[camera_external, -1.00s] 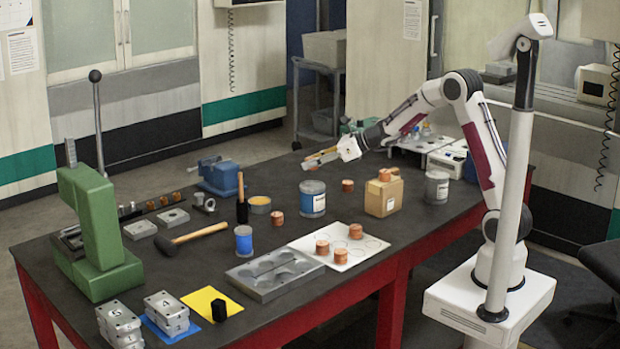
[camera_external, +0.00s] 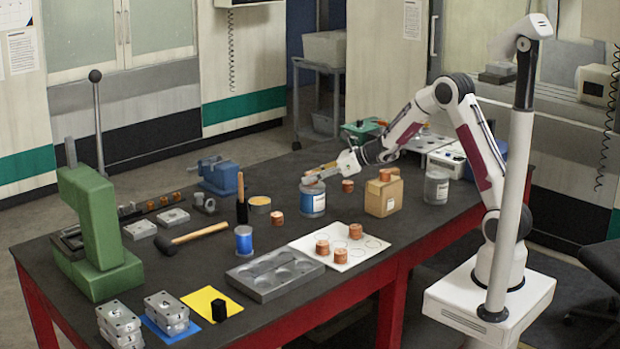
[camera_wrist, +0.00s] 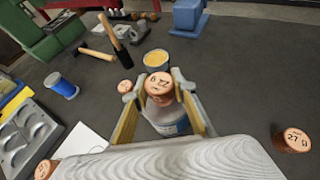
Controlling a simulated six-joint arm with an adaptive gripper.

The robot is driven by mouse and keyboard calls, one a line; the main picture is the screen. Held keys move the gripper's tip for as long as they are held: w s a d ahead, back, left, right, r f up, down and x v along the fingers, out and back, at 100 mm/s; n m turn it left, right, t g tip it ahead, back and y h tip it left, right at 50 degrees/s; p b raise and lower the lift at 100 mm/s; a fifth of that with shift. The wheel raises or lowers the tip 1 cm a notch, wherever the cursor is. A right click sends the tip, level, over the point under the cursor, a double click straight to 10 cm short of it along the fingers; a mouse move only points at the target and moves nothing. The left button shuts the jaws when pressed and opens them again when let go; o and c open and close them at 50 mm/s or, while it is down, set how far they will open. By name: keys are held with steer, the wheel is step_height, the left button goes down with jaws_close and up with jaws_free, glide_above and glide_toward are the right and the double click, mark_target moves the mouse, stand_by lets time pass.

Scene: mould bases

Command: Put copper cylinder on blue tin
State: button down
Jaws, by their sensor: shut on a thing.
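My gripper (camera_external: 320,175) is shut on a copper cylinder (camera_wrist: 159,85) with dark markings on its top. In the external view the held cylinder (camera_external: 311,181) is at the top of a larger grey-blue tin with a white label (camera_external: 313,203). That tin (camera_wrist: 168,120) shows beneath the cylinder in the wrist view, partly hidden by the fingers. I cannot tell whether cylinder and tin touch. A smaller blue tin with a pale label (camera_external: 243,241) stands upright to the front left; it also shows in the wrist view (camera_wrist: 61,86).
Other copper cylinders stand on the white sheet (camera_external: 363,261), on the cardboard box (camera_external: 383,196) and on the bench. A grey tin (camera_external: 436,190) is right of the box. A yellow-topped tin (camera_external: 260,204), mallets (camera_external: 200,233) and a grey mould plate (camera_external: 272,275) are nearby.

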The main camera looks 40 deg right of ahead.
steer(key=shift+f, duration=0.25)
steer(key=c, duration=1.6)
jaws_free()
steer(key=shift+f, duration=0.1)
steer(key=shift+c, duration=0.2)
steer(key=shift+s+d+r, duration=0.1)
steer(key=shift+r, duration=0.15)
steer(key=shift+s+d+r, duration=0.25)
steer(key=shift+s+d, duration=0.05)
steer(key=shift+s, duration=0.1)
steer(key=v, duration=1)
steer(key=shift+s, duration=0.25)
steer(key=shift+r, duration=0.2)
